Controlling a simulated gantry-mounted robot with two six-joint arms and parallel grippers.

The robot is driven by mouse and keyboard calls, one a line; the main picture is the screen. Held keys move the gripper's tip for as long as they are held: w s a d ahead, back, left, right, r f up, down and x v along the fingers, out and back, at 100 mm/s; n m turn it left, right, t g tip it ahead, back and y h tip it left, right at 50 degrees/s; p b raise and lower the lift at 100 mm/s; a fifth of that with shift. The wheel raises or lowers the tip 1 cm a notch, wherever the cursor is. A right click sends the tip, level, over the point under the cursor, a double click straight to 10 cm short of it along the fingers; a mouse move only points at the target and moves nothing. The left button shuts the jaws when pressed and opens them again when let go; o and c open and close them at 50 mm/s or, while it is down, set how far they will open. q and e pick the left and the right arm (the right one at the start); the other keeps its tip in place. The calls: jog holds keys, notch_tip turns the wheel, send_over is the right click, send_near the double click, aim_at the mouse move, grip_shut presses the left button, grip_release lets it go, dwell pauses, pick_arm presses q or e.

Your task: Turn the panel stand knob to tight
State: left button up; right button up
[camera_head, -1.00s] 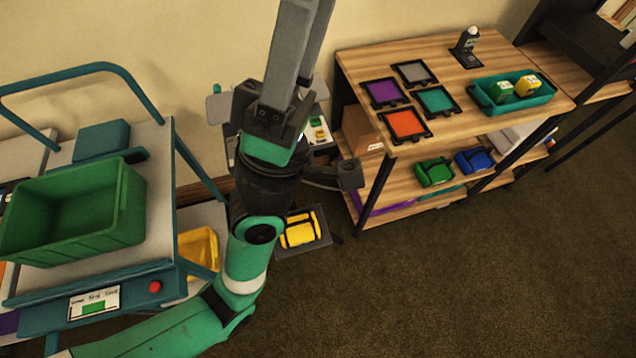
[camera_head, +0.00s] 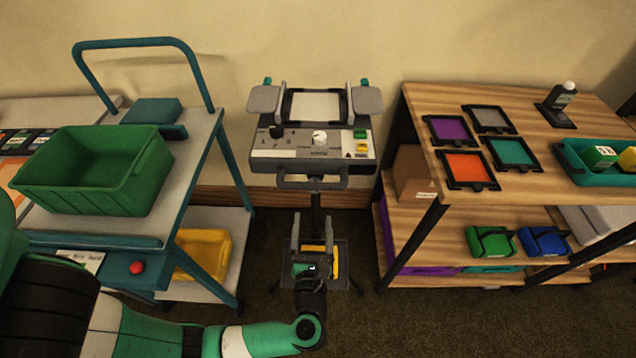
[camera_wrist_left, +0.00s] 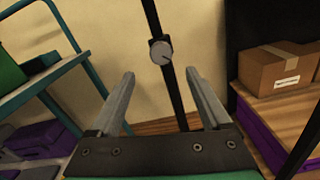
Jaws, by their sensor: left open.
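The panel stand (camera_head: 362,178) stands against the wall, with a grey control panel on top of a thin dark pole (camera_head: 316,203). In the left wrist view a round grey knob (camera_wrist_left: 161,52) with a dark pointer line sits on the pole (camera_wrist_left: 172,91). In the head view I cannot make this knob out. My left gripper (camera_head: 312,232) is open and empty, low in front of the pole and below the panel. In the left wrist view its fingertips (camera_wrist_left: 160,74) flank the pole, with the knob beyond them, apart from both fingers. My right gripper is not in view.
A teal cart (camera_head: 201,172) with a green bin (camera_head: 95,175) stands on the left. A wooden shelf unit (camera_head: 424,180) with coloured trays and a cardboard box (camera_wrist_left: 275,68) stands on the right. The panel carries a white dial (camera_head: 319,137). Floor between cart and shelf is fairly free.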

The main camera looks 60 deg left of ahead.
aim_at(315, 193)
pick_arm(q)
jog(key=b+x, duration=0.3)
jog(key=x, duration=0.8)
jog(key=shift+w, duration=0.1)
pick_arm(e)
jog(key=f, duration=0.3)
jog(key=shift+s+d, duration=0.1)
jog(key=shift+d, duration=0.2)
pick_arm(q)
jog(key=shift+d, duration=0.1)
